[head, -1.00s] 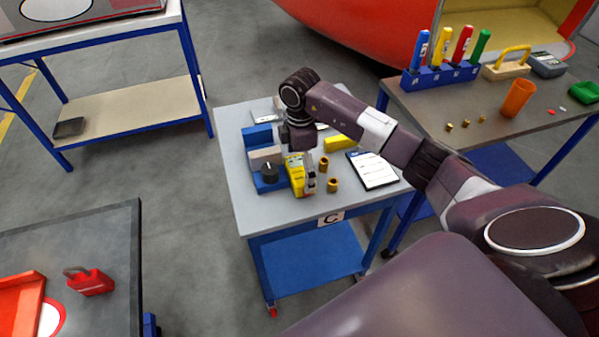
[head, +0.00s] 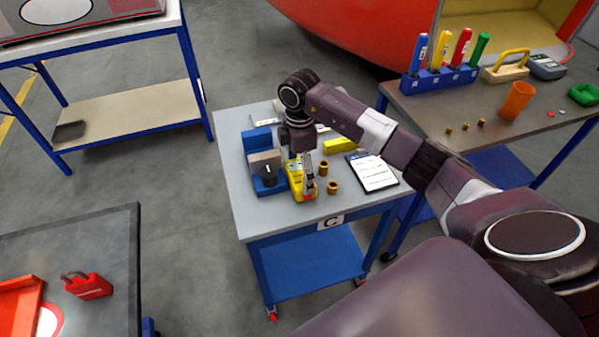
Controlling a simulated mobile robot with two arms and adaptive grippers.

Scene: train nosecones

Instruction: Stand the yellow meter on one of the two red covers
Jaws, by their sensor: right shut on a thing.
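The yellow meter (head: 296,188) is on the grey top of the trolley marked C, beside a blue holder with a black knob. My right gripper (head: 305,182) reaches down from above and is shut on the meter; its fingers hide part of it. I cannot tell whether the meter touches the tabletop. A red piece with a white oval (head: 48,320) is cut off at the lower left, and a red-edged panel with a white oval (head: 100,12) is at the upper left. I cannot tell whether these are the red covers. My left gripper is not in view.
Near the meter are the blue holder (head: 262,187), brass cylinders (head: 333,187) and a clipboard (head: 374,172). A red padlock-like object (head: 88,287) lies on the lower-left table. The right table holds a marker rack (head: 440,76) and an orange cup (head: 517,99). Open floor separates the tables.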

